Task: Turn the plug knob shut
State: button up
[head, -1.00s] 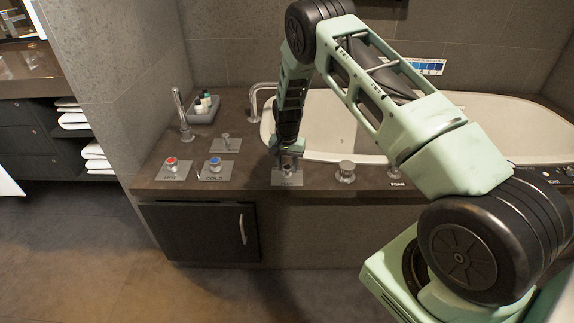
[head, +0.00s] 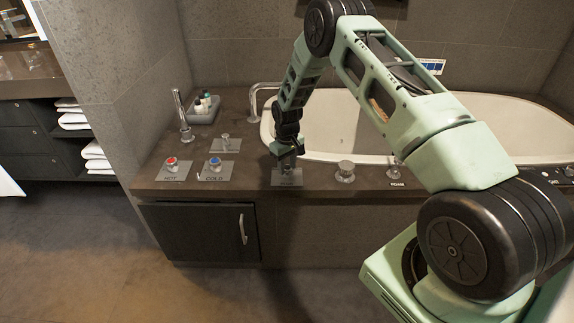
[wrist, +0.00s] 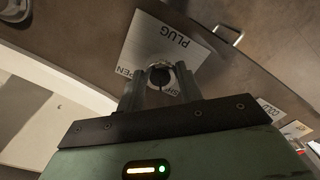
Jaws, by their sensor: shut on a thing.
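The plug knob (wrist: 160,76) is round and metallic, with a dark mark on its top. It stands on a square metal plate (wrist: 152,40) lettered PLUG, with OPEN on one side and a partly hidden word on another. In the head view the plate (head: 287,180) lies at the front edge of the tub deck. My gripper (wrist: 160,72) is over the knob, one finger on each side, shut on it. In the head view my gripper (head: 285,158) points down at the plate and hides most of the knob.
Left on the deck are the HOT knob (head: 171,164), the COLD knob (head: 215,164), a small lever (head: 225,142), a tall metal fitting (head: 182,115) and a toiletry tray (head: 204,110). Another knob (head: 345,171) stands close on the right. The bathtub (head: 480,128) lies behind.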

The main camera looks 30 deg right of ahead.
aim_at(287, 167)
jog(key=shift+n, duration=1)
jog(key=o, duration=1)
jog(key=shift+r, duration=0.1)
notch_tip(287, 167, up, 17)
jog(key=shift+r+p, duration=0.15)
jog(key=shift+p, duration=0.3)
